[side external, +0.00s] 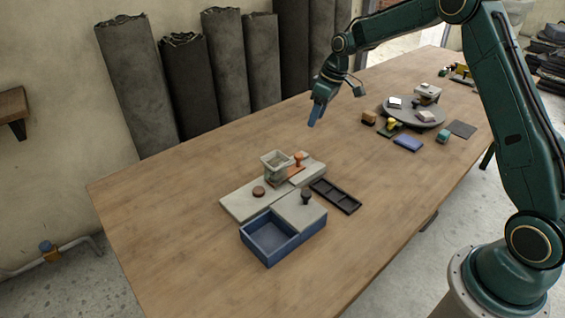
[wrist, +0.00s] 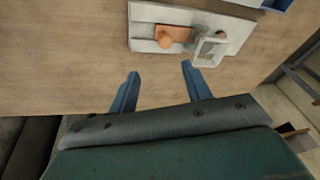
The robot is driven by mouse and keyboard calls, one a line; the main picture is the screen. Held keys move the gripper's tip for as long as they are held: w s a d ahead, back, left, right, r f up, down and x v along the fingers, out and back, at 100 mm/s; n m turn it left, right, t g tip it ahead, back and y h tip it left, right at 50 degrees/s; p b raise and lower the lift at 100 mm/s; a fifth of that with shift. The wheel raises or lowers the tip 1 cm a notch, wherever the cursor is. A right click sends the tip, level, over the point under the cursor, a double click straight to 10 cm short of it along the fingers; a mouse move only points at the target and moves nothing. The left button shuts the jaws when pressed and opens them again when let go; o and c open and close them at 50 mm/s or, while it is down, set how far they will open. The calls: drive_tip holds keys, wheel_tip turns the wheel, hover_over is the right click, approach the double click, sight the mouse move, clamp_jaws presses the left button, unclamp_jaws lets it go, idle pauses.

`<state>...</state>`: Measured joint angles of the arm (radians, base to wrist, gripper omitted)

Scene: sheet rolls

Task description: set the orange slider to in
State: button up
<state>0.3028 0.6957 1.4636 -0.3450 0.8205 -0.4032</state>
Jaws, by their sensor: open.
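The orange slider (side external: 298,159) is a small knob on an orange plate, set on a pale grey board (side external: 241,206) on the table. In the wrist view the orange slider (wrist: 167,40) shows near the top, beside a pale open-topped box (wrist: 208,50). That box (side external: 276,163) stands just left of the slider in the side view. My gripper (side external: 316,118) is above the table, behind and to the right of the board, apart from everything. In the wrist view my gripper (wrist: 158,85) has its two blue fingers spread, with only bare table between them.
A blue open box (side external: 268,240) with a dark knob (side external: 306,196) on its grey lid is in front of the board. A black divided tray (side external: 335,195) lies to the right. A round turntable (side external: 412,112) with small blocks is farther right. The table between is clear.

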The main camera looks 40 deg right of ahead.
sight(299, 155)
drive_tip(key=n, duration=0.1)
drive_tip(key=s+n, duration=0.1)
drive_tip(key=n, duration=0.1)
drive_tip(key=n+t+y, duration=0.1)
drive_tip(key=shift+s+d+r+n, duration=0.1)
drive_tip(key=shift+s+d+n, duration=0.15)
drive_tip(key=shift+n, duration=0.15)
drive_tip(key=shift+a, duration=0.1)
drive_tip(key=x, duration=1.3)
drive_tip(key=shift+w+a+f, duration=0.15)
drive_tip(key=shift+a+f, duration=0.05)
drive_tip(key=shift+f, duration=0.1)
clamp_jaws()
